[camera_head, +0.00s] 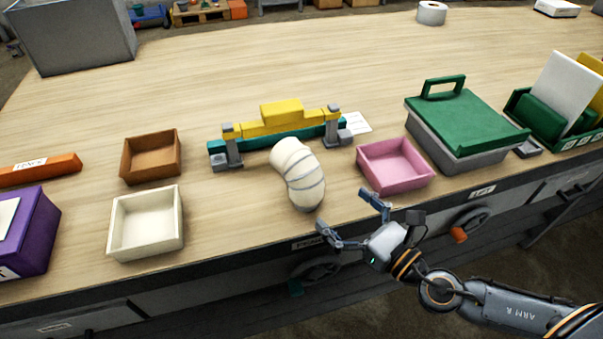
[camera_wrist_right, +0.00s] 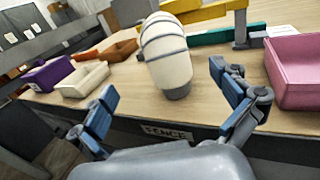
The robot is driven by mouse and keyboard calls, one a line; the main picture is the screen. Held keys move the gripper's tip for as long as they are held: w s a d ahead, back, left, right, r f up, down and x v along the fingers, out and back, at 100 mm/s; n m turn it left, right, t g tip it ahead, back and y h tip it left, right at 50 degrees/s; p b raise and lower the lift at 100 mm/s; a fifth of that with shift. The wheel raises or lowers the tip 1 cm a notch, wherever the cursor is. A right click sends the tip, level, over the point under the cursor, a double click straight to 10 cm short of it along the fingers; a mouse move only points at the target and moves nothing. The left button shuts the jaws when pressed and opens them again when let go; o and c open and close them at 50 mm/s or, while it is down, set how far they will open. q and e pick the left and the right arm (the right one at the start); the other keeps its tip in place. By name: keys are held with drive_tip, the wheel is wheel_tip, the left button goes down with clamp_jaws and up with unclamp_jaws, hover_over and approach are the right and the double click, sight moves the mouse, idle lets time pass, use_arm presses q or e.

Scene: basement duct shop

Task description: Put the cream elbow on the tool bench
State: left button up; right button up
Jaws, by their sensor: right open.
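The cream elbow (camera_head: 298,174) stands on the wooden bench top (camera_head: 250,75) near its front edge, in front of a yellow and teal fixture. It is a curved, ribbed duct piece with grey seams and a grey lower end. In the right wrist view the elbow (camera_wrist_right: 167,55) is ahead, between and beyond the fingers. My right gripper (camera_head: 348,218) is open and empty at the front edge of the bench, to the right of and nearer than the elbow, not touching it. In the wrist view its blue-padded fingers (camera_wrist_right: 170,105) are spread wide. My left gripper is not in view.
The yellow and teal fixture (camera_head: 282,115) stands just behind the elbow. A pink tray (camera_head: 395,180) is close on the right, with a green-lidded box (camera_head: 465,120) beyond. A cream tray (camera_head: 118,225) and brown tray (camera_head: 150,157) are left. The bench's back middle is clear.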

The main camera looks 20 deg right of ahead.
sight(314, 182)
drive_tip(key=p+x, duration=0.3)
drive_tip(key=x, duration=0.4)
drive_tip(key=shift+w+r, duration=0.15)
drive_tip(key=shift+r, duration=0.05)
drive_tip(key=shift+w+a+f, duration=0.1)
drive_tip(key=shift+w+a, duration=0.2)
drive_tip(key=shift+w, duration=0.2)
drive_tip(key=x, duration=0.1)
drive_tip(key=p+x, duration=0.1)
drive_tip(key=x, duration=0.3)
drive_tip(key=shift+w+d+p, duration=0.15)
drive_tip(key=shift+w+p, duration=0.15)
drive_tip(key=c, duration=1.5)
